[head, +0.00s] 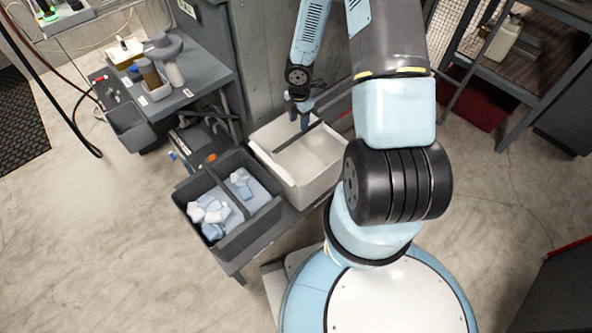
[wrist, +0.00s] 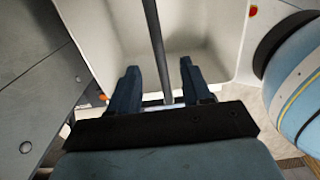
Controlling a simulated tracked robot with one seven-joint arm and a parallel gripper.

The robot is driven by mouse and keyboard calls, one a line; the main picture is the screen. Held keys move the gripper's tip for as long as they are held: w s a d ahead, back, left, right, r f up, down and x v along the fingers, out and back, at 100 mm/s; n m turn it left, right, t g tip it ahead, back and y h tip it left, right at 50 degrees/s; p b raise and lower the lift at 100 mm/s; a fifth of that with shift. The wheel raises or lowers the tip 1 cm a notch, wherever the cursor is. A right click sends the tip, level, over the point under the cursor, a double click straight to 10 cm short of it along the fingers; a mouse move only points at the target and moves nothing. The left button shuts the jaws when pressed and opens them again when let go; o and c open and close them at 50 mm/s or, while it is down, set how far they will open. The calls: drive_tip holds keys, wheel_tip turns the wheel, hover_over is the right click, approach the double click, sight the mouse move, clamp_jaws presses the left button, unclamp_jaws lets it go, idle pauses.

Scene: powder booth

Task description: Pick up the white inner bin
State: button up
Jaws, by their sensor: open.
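The white inner bin (head: 322,150) is an open, pale rectangular tub on the low grey bench, right of a dark grey bin. A dark bar (head: 298,138) spans its top like a handle. My gripper (head: 304,113) is at the bin's far side, pointing down over the bar. In the wrist view the white bin (wrist: 208,35) fills the upper middle. There the two dark blue fingers (wrist: 162,82) are apart, and the bar (wrist: 156,40) runs between them. I cannot tell whether the fingers touch the bar.
The dark grey two-part bin (head: 262,216) with pale blue and white cloths stands close on the left. A grey side table (head: 197,92) with bottles is behind left. A concrete wall (head: 250,60) rises close behind. Open floor (head: 110,240) lies at left.

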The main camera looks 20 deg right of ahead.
sight(299, 135)
drive_tip(key=shift+f, duration=5.6)
clamp_jaws()
